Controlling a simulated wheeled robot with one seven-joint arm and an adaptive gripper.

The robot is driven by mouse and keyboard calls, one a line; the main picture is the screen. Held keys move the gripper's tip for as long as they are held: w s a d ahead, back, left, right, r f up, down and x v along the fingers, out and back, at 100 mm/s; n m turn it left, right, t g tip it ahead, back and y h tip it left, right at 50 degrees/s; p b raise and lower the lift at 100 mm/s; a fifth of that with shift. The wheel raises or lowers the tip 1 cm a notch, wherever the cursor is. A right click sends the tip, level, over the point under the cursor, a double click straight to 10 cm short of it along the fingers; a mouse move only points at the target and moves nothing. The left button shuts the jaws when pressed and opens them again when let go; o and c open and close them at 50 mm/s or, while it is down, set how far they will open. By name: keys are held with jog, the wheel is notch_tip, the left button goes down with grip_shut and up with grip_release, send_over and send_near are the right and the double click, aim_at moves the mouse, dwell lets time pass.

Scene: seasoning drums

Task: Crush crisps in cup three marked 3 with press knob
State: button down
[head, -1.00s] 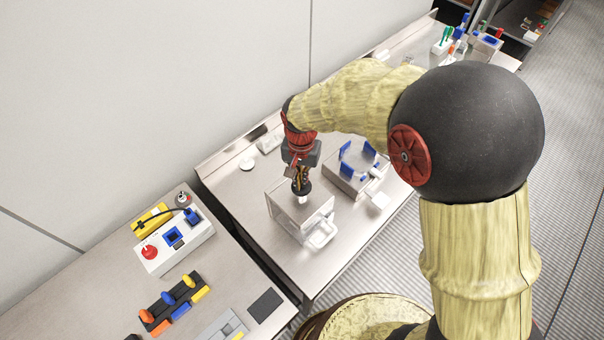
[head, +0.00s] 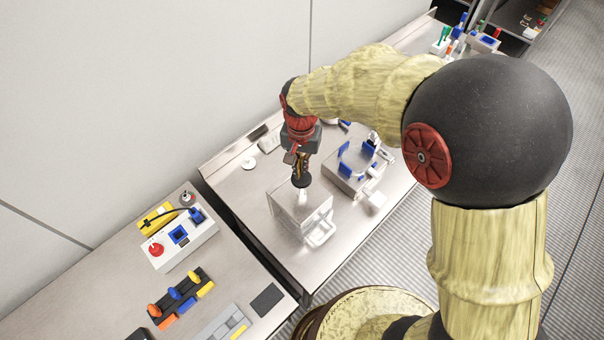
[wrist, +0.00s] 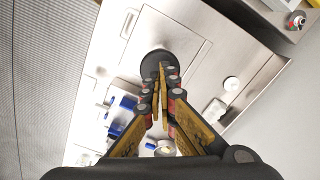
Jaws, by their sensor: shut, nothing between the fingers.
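A metal box-shaped press (head: 287,203) stands on the middle bench. A black round knob (head: 302,182) sits above it on a short pale stem. My gripper (head: 301,171) points down at the knob from above, with its fingers together and empty. In the wrist view, the fingertips (wrist: 162,72) lie over the dark disc of the knob (wrist: 150,61); whether they touch it I cannot tell. A pale tray-like part (head: 321,233) juts from the front of the press. No cup marked 3 and no crisps can be made out.
A fixture with blue pads (head: 345,170) stands behind the press. A white round piece (head: 249,163) lies on the bench. The left bench holds a control box with a red button (head: 156,250) and coloured levers (head: 175,293). A gap separates the benches.

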aim_at(301, 182)
jog(key=shift+f, duration=0.2)
dwell(0.4)
jog(key=shift+f+b, duration=2.3)
jog(key=shift+f, duration=1.35)
jog(key=shift+r, duration=0.1)
jog(key=shift+r+p, duration=2.35)
jog(key=shift+r, duration=1.35)
jog(key=shift+f, duration=0.1)
jog(key=shift+f+b, duration=2.35)
jog(key=shift+f, duration=1.45)
jog(key=shift+r, duration=0.1)
jog(key=shift+r+p, duration=2.45)
jog(key=shift+r, duration=1.35)
